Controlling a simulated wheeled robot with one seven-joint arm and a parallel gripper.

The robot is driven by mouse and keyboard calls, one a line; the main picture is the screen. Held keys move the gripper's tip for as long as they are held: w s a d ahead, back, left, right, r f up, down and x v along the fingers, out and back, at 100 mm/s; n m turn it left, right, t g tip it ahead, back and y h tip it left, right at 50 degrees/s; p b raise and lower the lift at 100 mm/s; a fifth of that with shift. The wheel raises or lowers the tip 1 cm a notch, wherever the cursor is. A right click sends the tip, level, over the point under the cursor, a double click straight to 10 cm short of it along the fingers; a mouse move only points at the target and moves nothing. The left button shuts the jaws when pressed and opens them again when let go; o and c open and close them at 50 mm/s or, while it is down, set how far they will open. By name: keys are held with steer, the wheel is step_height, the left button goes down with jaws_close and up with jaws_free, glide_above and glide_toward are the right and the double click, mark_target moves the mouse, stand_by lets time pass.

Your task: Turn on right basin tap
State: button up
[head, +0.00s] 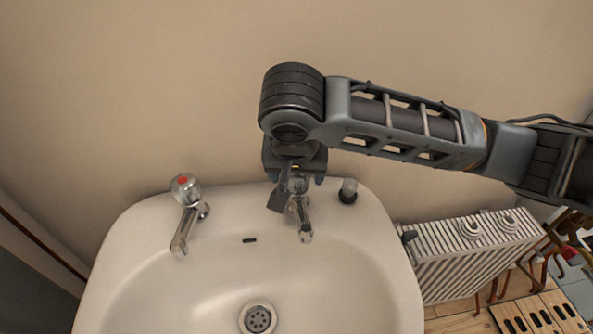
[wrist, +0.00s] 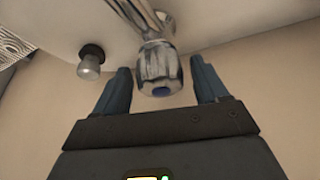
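The right basin tap (head: 301,207) is chrome and stands at the back right of the white basin (head: 130,262). Its knob is mostly hidden behind my gripper in the head view. In the wrist view the faceted knob (wrist: 158,68) with a blue cap lies between my two fingers. My gripper (wrist: 162,80) is open, with a gap on each side of the knob. In the head view my gripper (head: 287,190) hangs down over this tap. No water shows at the spout.
The left tap (head: 186,212) has a red-capped knob. A small dark-based stopper (head: 348,191) stands on the rim just right of the right tap. A drain (head: 258,319) lies in the bowl. A white radiator (head: 470,255) is at the right, and the wall is close behind.

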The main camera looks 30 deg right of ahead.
steer(key=c, duration=0.9)
steer(key=shift+n, duration=0.3)
steer(key=n+y, duration=0.1)
steer(key=n, duration=0.1)
steer(key=n+y+b, duration=0.1)
steer(key=n, duration=0.1)
steer(key=shift+f+t, duration=0.1)
steer(key=shift+t, duration=0.2)
steer(key=n+y, duration=0.1)
steer(key=n, duration=0.1)
steer(key=n+b, duration=0.1)
steer(key=n, duration=0.2)
steer(key=shift+y, duration=0.4)
steer(key=n+y+b, duration=0.1)
steer(key=n, duration=0.2)
steer(key=shift+n+g, duration=0.3)
steer(key=shift+g, duration=0.1)
steer(key=n+y, duration=0.1)
steer(key=n, duration=0.2)
steer(key=shift+d+n+g+b, duration=0.1)
steer(key=shift+n+g+b, duration=0.2)
steer(key=shift+g+b, duration=0.1)
steer(key=n+g, duration=0.1)
steer(key=n, duration=0.2)
steer(key=n+g+y, duration=0.1)
steer(key=n, duration=0.2)
steer(key=shift+b, duration=0.3)
steer(key=shift+n, duration=0.3)
